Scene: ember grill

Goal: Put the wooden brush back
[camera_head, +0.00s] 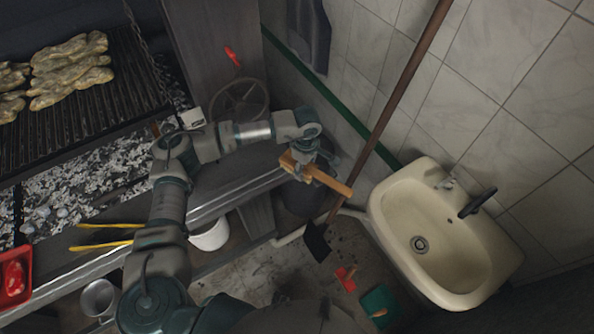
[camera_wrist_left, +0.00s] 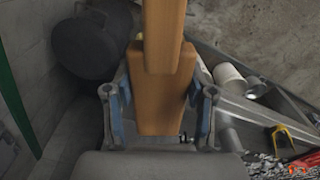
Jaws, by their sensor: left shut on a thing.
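My left gripper (camera_head: 309,174) is shut on the wooden brush (camera_head: 331,184), an orange-brown block with a long handle, and holds it in the air left of the sink. In the left wrist view the brush (camera_wrist_left: 164,70) sits between the two fingers of the left gripper (camera_wrist_left: 160,100) and runs up out of the frame. The brush's bristles cannot be made out. My right gripper is not in view.
The cream sink (camera_head: 440,240) is at the right, by the tiled wall. A grill (camera_head: 80,120) with meat and ash is at the left. A dark bin (camera_head: 300,200) stands below the brush. A long-handled tool (camera_head: 385,115) leans on the wall. A white bucket (camera_head: 210,236) is under the counter.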

